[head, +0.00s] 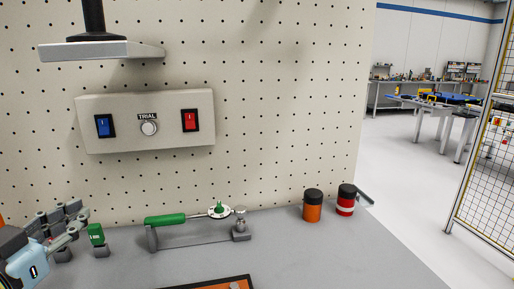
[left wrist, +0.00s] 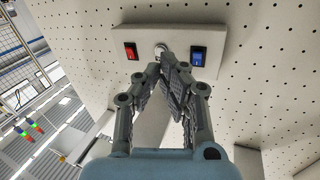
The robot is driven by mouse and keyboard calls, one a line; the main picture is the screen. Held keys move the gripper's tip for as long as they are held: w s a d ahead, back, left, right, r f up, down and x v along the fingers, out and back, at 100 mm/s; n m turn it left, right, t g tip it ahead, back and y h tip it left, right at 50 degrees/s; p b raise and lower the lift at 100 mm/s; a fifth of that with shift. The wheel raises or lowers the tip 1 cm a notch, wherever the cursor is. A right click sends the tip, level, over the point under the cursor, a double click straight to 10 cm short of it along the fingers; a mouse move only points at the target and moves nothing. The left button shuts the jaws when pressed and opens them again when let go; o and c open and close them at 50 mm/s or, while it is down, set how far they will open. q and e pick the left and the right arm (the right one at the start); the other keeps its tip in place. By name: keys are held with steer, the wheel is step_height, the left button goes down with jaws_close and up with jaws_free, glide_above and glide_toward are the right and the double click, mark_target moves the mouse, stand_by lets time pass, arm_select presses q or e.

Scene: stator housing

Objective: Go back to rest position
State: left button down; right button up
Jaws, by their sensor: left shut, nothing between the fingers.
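My left gripper (head: 78,222) is at the lower left of the head view, above the left part of the grey workbench. In the left wrist view its fingers (left wrist: 172,72) are shut with nothing between them. They point up toward the switch panel but look apart from it. The panel (head: 180,140) is on the pegboard, with a blue switch (head: 104,125), a round button under the word TRIAL (head: 149,128) and a red switch (head: 190,120). My right gripper is not in view.
A green-handled tool (head: 166,219) lies on a grey holder (head: 195,239). A green item (head: 96,234) stands close to my left gripper. An orange can (head: 312,207) and a red can (head: 346,200) stand at the back right. An orange tray (head: 222,286) is at the front. The right bench area is clear.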

arm_select(q)
steer(key=s+d+f+n+g+y, duration=0.1)
steer(key=s+f+g+y, duration=0.1)
steer(key=s+f+g, duration=0.7)
steer(key=s+d+f+n+g+y, duration=0.15)
steer(key=s+g, duration=0.25)
steer(key=s, duration=0.9)
steer(key=s+a+f+g+b, duration=0.15)
steer(key=f+b, duration=0.25)
steer(key=f, duration=1.5)
steer(key=s+a+f+g+b, duration=0.1)
steer(key=s+f+b, duration=0.2)
steer(key=f, duration=1.6)
steer(key=s+a+f+g+b, duration=0.1)
steer(key=s+f+b, duration=0.3)
steer(key=s+f, duration=1.2)
steer(key=shift+s+f, duration=0.4)
steer(key=shift+s, duration=0.15)
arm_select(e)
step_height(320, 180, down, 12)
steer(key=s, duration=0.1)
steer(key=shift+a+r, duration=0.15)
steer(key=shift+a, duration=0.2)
arm_select(q)
steer(key=shift+h+b, duration=0.25)
steer(key=shift+b, duration=0.05)
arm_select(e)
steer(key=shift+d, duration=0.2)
